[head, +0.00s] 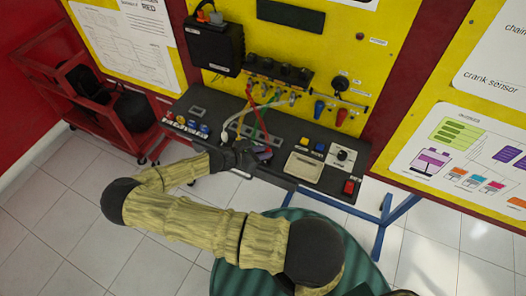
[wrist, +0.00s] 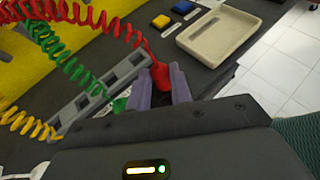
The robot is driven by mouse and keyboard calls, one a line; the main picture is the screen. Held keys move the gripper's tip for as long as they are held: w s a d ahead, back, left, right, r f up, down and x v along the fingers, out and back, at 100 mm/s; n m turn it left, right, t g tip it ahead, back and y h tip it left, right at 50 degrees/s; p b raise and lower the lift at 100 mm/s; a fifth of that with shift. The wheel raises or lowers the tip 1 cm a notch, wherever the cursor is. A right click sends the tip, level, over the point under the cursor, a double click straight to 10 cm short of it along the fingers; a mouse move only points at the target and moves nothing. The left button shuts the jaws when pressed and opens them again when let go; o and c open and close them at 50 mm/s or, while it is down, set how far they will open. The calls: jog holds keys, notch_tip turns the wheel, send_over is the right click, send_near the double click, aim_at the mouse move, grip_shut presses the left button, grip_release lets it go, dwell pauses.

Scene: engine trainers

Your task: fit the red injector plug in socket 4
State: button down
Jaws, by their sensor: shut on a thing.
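The red injector plug (wrist: 161,76) is on the end of a red coiled cord (wrist: 98,18) in the wrist view. My gripper (wrist: 160,84) is shut on it, with one purple finger on each side. In the head view my gripper (head: 262,154) is low over the front of the dark bench, and the plug is hardly visible there. A row of black injector bodies (head: 279,70) is on the yellow panel above the bench, with coloured plugs and cords below it. Socket numbers are too small to read, so I cannot tell which is socket 4.
A grey slotted holder (wrist: 98,97) lies beside the gripper, with a green plug (wrist: 119,104) near it. A beige tray (head: 304,166) and a red switch (head: 349,187) are to the right. Green and yellow coiled cords (wrist: 30,124) hang close by.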

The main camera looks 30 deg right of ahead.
jog(key=shift+f, duration=0.35)
jog(key=c, duration=1.5)
grip_release()
jog(key=shift+r, duration=0.1)
jog(key=shift+r+p+v, duration=0.15)
jog(key=shift+p+v, duration=0.3)
jog(key=shift+v, duration=0.8)
jog(key=shift+r+p+v, duration=0.2)
jog(key=shift+p+v, duration=0.25)
jog(key=shift+v, duration=0.75)
jog(key=shift+d, duration=0.2)
notch_tip(320, 180, up, 4)
jog(key=p, duration=0.2)
jog(key=shift+f+p, duration=0.2)
jog(key=shift+p, duration=0.2)
